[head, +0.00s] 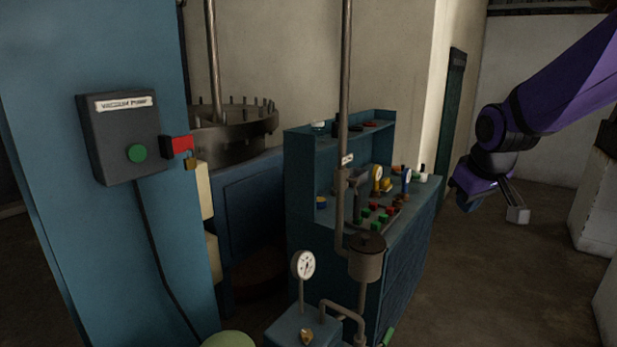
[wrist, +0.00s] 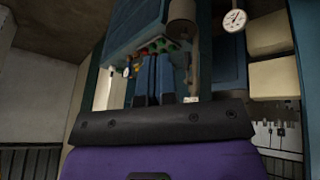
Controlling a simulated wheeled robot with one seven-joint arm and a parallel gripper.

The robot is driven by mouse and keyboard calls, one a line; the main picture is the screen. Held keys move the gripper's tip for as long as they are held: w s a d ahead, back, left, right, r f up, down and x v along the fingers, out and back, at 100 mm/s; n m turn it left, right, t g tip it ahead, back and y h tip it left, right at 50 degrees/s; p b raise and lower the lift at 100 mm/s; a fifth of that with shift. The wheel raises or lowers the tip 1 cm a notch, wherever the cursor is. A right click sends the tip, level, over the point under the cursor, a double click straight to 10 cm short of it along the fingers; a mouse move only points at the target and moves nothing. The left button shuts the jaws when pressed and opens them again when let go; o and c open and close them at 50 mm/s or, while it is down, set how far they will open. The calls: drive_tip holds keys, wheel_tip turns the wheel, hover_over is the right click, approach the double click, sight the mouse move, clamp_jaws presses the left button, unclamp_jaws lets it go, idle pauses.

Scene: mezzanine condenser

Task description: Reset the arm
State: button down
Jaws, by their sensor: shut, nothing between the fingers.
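My purple arm (head: 565,80) reaches in from the upper right in the head view and bends down at a dark wrist joint. My gripper (head: 466,205) hangs at its end, in the air to the right of the blue workbench (head: 400,260), apart from it. In the wrist view my gripper (wrist: 156,78) shows as two blue fingers close together above a dark bar, shut with nothing between them. The bench's coloured knobs show beyond the fingers.
The bench carries a row of red and green knobs (head: 377,213) and a vertical pipe (head: 345,90) stands before it. A pressure gauge (head: 303,264) is at the front. A blue column with a grey switch box (head: 120,135) is at left. Floor (head: 490,290) is clear below my gripper; pale blocks (head: 597,210) stand at right.

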drive_tip(key=s+r+m, duration=0.1)
drive_tip(key=s+r, duration=0.2)
drive_tip(key=s, duration=0.9)
drive_tip(key=s+a+r+m, duration=0.1)
drive_tip(key=s+r+m, duration=0.1)
drive_tip(key=s, duration=1.1)
drive_tip(key=shift+r+m+y, duration=0.3)
drive_tip(key=shift+r, duration=0.15)
drive_tip(key=shift+s+a, duration=0.1)
